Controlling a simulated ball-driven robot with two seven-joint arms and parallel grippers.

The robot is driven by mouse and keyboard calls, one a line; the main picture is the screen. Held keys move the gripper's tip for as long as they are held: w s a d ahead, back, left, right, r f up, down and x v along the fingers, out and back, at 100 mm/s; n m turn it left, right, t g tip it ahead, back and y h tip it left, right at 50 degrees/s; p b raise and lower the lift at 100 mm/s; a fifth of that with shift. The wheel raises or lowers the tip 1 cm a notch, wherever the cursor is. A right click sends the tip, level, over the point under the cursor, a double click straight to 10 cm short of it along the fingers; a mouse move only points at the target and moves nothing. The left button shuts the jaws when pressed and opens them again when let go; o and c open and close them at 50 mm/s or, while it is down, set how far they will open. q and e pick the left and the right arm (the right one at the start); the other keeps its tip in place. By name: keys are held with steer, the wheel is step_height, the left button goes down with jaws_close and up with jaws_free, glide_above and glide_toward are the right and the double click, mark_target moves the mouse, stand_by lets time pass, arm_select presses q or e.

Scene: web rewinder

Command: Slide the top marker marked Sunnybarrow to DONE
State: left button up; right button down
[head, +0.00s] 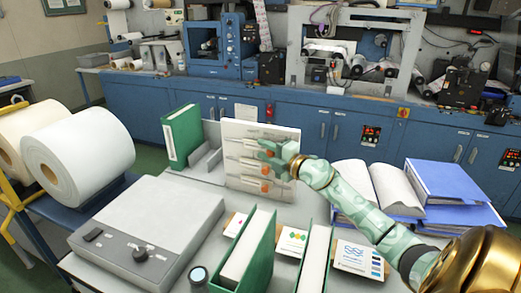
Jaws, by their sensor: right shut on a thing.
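A white upright board (232,133) with several horizontal slide rows stands on the grey table behind the binders. Orange markers show on it, a lower one (264,187) and one above it (265,171), both near the middle of their rows. My right gripper (264,148) is at the upper rows of the board, shut on what appears to be the top marker, which its fingers mostly hide. The lettering on the board, including Sunnybarrow and DONE, is too small to read. My left gripper is not in view.
A green binder (182,135) stands left of the board. Green binders (249,250) stand in front, near a grey box device (150,225). Blue binders (455,182) and an open book lie at right. A large white roll (90,150) is at left.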

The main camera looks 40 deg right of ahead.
steer(key=s, duration=0.1)
steer(key=s+d, duration=0.1)
steer(key=s, duration=0.1)
steer(key=shift+s+d+f, duration=0.1)
steer(key=shift+d+f, duration=0.05)
steer(key=shift+d, duration=0.1)
steer(key=c, duration=1.2)
jaws_free()
steer(key=shift+s+d, duration=0.1)
steer(key=shift+c, duration=0.2)
steer(key=shift+s, duration=0.1)
steer(key=shift+s, duration=0.1)
steer(key=s+d+p, duration=0.1)
steer(key=s, duration=1.5)
steer(key=shift+d+p, duration=0.25)
steer(key=shift+p, duration=0.15)
